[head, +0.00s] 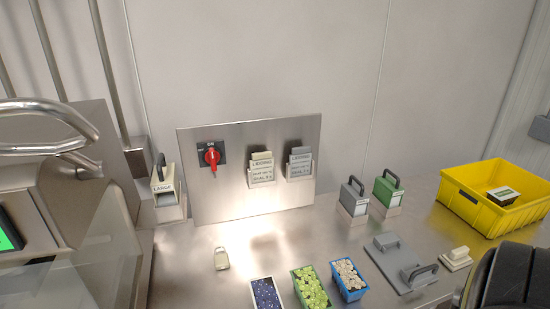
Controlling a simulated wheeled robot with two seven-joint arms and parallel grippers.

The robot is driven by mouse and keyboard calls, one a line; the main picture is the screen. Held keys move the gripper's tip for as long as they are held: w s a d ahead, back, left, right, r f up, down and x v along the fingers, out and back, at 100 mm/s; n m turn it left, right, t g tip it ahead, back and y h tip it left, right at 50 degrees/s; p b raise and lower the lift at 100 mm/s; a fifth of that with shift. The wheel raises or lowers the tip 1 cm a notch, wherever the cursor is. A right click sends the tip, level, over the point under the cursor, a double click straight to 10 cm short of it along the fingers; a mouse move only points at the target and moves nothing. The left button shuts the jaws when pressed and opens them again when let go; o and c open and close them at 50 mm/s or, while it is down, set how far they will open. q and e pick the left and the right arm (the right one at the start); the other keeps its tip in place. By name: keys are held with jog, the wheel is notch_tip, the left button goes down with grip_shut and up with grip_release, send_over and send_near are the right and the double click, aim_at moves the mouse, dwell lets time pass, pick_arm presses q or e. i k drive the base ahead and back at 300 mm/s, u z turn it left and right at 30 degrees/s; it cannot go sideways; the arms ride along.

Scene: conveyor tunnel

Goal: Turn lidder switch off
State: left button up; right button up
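A red rotary switch (211,157) sits on a dark square plate on the left side of an upright steel panel (222,203). Its red handle stands roughly upright, and a small label above it appears to read ON. Two tag holders (261,173) and (299,165) hang on the panel to the right of the switch, with lettering about lidding. Neither of my grippers shows in the head view.
A small padlock-like tag (221,259) lies in front of the panel. Punnets of blue (266,295), green (310,289) and pale (348,278) pieces stand at the front. A grey plate with handles (385,263) and a yellow crate (470,211) are at right. A steel machine (75,190) fills the left.

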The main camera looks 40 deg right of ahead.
aim_at(212, 157)
jog(key=z, duration=0.25)
jog(key=k, duration=0.35)
jog(key=z, duration=0.6)
jog(key=i, duration=0.5)
